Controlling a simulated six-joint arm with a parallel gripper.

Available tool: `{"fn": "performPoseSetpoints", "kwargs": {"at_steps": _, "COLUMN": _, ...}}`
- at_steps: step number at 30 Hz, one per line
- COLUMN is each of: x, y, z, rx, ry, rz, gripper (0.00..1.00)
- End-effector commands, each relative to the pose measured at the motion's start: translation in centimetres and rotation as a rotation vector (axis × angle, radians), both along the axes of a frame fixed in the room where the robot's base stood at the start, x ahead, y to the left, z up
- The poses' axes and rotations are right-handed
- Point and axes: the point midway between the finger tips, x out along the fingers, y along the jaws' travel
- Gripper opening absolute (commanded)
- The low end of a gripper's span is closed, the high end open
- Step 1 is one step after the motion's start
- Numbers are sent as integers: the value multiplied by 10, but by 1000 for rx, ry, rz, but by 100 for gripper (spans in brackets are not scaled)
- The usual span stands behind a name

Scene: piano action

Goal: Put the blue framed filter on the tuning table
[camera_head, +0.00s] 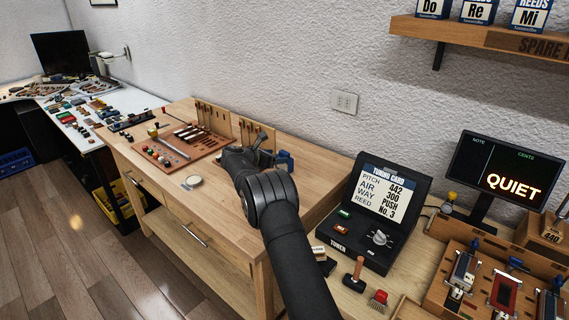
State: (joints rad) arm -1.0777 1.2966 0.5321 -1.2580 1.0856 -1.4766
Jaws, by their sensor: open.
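My gripper (262,147) is open over the back of the wooden workbench (225,200), seen small and partly hidden by my own wrist. A small blue object (284,160) stands on the bench just right of the gripper. I cannot tell whether it is the blue framed filter, or whether the gripper touches it. The table at the right (413,255) carries the tuner box and reed fixtures; it looks like the tuning table. Nothing can be seen held in the jaws.
The black tuner box (363,232), a display reading QUIET (506,172) and a wooden fixture block (490,280) crowd the right table.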

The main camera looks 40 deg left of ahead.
Motion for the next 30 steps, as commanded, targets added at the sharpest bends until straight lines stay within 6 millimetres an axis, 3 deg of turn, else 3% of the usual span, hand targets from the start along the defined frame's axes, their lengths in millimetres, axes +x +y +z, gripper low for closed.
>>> {"fn": "performPoseSetpoints", "kwargs": {"at_steps": 9, "x": 34, "y": 1, "z": -8, "rx": 0, "ry": 1, "rz": 0, "gripper": 67}}
{"fn": "performPoseSetpoints", "kwargs": {"at_steps": 18, "x": 37, "y": 1, "z": -9, "rx": 0, "ry": 1, "rz": 1, "gripper": 67}}
{"fn": "performPoseSetpoints", "kwargs": {"at_steps": 25, "x": 36, "y": 1, "z": -8, "rx": 0, "ry": 1, "rz": 1, "gripper": 22}}
{"fn": "performPoseSetpoints", "kwargs": {"at_steps": 27, "x": 36, "y": 1, "z": -8, "rx": 0, "ry": 1, "rz": 1, "gripper": 14}}
{"fn": "performPoseSetpoints", "kwargs": {"at_steps": 30, "x": 36, "y": 1, "z": -8, "rx": 0, "ry": 1, "rz": 1, "gripper": 14}}
